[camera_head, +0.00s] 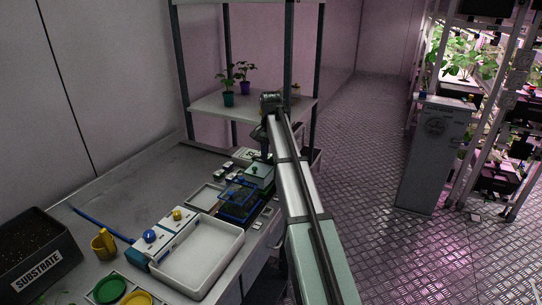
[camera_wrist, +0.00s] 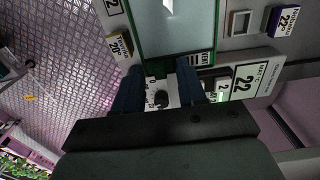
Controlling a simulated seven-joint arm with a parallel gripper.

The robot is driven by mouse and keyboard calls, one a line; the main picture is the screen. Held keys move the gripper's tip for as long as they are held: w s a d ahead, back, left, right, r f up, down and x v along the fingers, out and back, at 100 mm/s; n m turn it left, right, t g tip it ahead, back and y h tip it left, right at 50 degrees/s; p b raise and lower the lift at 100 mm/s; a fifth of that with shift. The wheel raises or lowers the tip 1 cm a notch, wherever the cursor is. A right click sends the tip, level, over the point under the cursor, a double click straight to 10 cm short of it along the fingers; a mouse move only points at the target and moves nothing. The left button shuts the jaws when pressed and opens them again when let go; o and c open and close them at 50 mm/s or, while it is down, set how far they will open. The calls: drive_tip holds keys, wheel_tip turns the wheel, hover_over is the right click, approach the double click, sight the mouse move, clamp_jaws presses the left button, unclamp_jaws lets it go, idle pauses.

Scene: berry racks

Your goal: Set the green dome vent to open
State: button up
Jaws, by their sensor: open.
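The green dome (camera_head: 260,172) stands on the bench's right part, next to a blue-framed tray (camera_head: 238,203). In the wrist view, a green-edged panel (camera_wrist: 178,38), apparently part of the dome unit, fills the top middle, with a pale slot (camera_wrist: 168,5) at the picture's edge. Below it is a white plate with a round black knob (camera_wrist: 161,98). My gripper (camera_wrist: 160,90) is open, its two dark blue fingers on either side of the knob; I cannot tell whether they touch it. The vent's setting cannot be read. In the head view, my arm hides part of the gripper.
A white tray (camera_head: 205,262), a yellow cup (camera_head: 104,243) and a black substrate box (camera_head: 38,257) lie leftward on the bench. A shelf (camera_head: 205,105) with potted plants stands behind.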

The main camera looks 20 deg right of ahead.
clamp_jaws()
idle(0.5)
drive_tip(key=shift+w+a, duration=1.35)
drive_tip(key=shift+w, duration=0.05)
unclamp_jaws()
drive_tip(key=shift+r, duration=0.1)
wheel_tip(320, 180, up, 14)
